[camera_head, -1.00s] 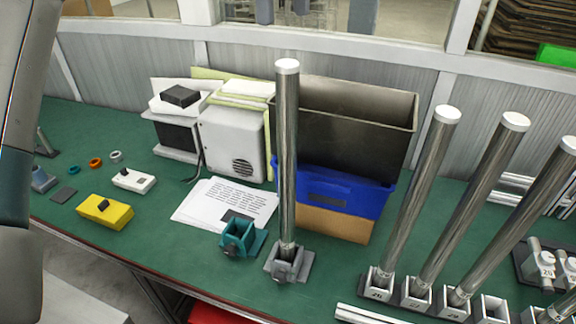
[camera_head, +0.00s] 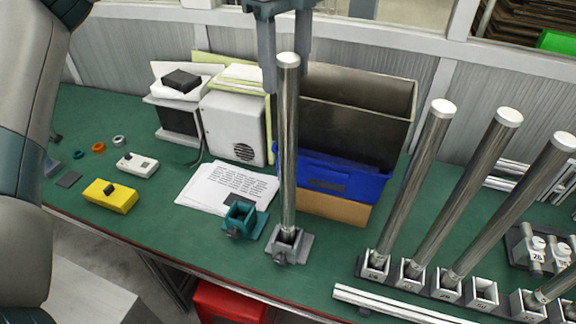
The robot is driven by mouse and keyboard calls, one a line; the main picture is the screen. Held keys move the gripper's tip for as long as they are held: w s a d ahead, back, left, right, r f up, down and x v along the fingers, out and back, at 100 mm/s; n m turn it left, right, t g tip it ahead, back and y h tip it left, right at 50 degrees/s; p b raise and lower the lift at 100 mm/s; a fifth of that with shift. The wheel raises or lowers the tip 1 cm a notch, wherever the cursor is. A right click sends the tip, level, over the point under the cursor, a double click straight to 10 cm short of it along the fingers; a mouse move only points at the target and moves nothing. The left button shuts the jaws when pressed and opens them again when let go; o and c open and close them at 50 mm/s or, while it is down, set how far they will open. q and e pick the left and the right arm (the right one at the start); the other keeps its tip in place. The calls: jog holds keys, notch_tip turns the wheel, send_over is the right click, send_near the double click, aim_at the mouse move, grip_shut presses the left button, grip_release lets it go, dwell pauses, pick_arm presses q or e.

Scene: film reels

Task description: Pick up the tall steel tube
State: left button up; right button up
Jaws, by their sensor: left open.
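A tall steel tube (camera_head: 288,150) with a white cap stands upright in a grey clamp base (camera_head: 289,245) near the front of the green bench. My left gripper (camera_head: 286,78) comes down from the top edge of the view. It is open, and its two fingers show to either side of the tube's capped top; whether they touch it I cannot tell. Several other steel tubes (camera_head: 405,190) with white caps lean in a row of numbered square holders on the right. My right gripper is not in view.
A teal clamp (camera_head: 240,219) and paper sheets (camera_head: 225,187) lie left of the tube. Behind it stand a dark bin (camera_head: 355,110), a blue bin (camera_head: 345,180) and a white speaker-like box (camera_head: 232,130). A yellow box (camera_head: 110,196) sits at left. Pale rails (camera_head: 400,305) lie at the front edge.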

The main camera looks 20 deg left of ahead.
aim_at(288, 95)
pick_arm(q)
jog(key=shift+f, duration=0.35)
jog(key=shift+w+f+p, duration=0.1)
jog(key=shift+f+p, duration=0.3)
jog(key=shift+p, duration=0.25)
jog(key=shift+w+f+p, duration=0.1)
jog(key=shift+f+p, duration=0.65)
notch_tip(288, 95, down, 2)
jog(key=shift+p, duration=0.5)
jog(key=shift+f, duration=0.45)
jog(key=shift+d, duration=0.1)
jog(key=shift+w, duration=0.1)
grip_shut()
